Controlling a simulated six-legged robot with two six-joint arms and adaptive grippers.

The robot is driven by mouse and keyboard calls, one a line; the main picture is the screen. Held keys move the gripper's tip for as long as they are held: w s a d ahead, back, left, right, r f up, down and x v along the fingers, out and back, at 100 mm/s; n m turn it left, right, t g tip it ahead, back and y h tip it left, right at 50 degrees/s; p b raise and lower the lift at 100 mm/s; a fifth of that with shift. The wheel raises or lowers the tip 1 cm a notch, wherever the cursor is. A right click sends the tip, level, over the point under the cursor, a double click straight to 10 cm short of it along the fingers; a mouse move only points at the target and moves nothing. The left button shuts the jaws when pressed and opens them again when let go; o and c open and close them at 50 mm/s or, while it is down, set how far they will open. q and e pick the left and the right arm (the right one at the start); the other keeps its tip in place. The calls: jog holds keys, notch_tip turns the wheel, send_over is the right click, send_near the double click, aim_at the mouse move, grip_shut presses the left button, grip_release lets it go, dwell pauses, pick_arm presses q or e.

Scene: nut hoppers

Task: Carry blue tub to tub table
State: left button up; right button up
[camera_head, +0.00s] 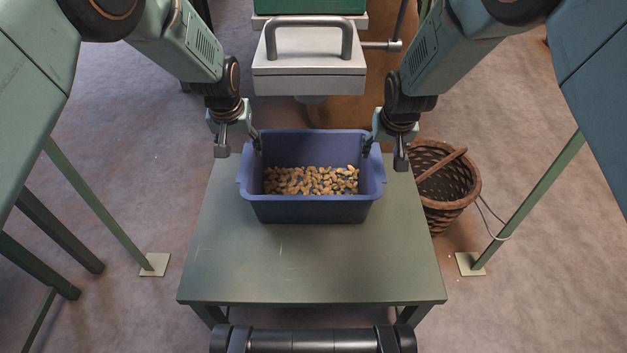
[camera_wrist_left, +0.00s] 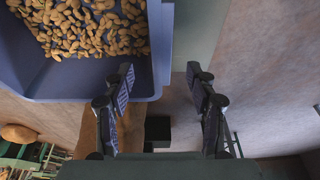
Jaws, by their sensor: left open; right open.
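The blue tub (camera_head: 310,209) stands upright on the green table (camera_head: 310,270), towards its far edge, with a layer of nuts (camera_head: 311,180) in it. My left gripper (camera_head: 239,145) is at the tub's left rim, open. In the left wrist view, the tub (camera_wrist_left: 100,75) is at the upper left, and the open fingers of my left gripper (camera_wrist_left: 160,110) have one finger against or close to its wall; contact cannot be told. My right gripper (camera_head: 383,150) is at the tub's right rim, open, one finger near the inside of the wall.
A grey hopper box with a handle (camera_head: 308,75) stands just beyond the table. A wicker basket (camera_head: 445,185) is on the floor right of the table. Green frame legs (camera_head: 530,200) stand to either side. The near half of the table is clear.

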aim_at(246, 161)
pick_arm(q)
jog(key=x, duration=0.7)
jog(key=shift+f, duration=0.2)
pick_arm(e)
jog(key=x, duration=0.7)
jog(key=shift+f, duration=0.15)
jog(key=shift+w, duration=0.1)
pick_arm(q)
grip_shut()
pick_arm(e)
grip_shut()
pick_arm(q)
jog(key=shift+r, duration=0.1)
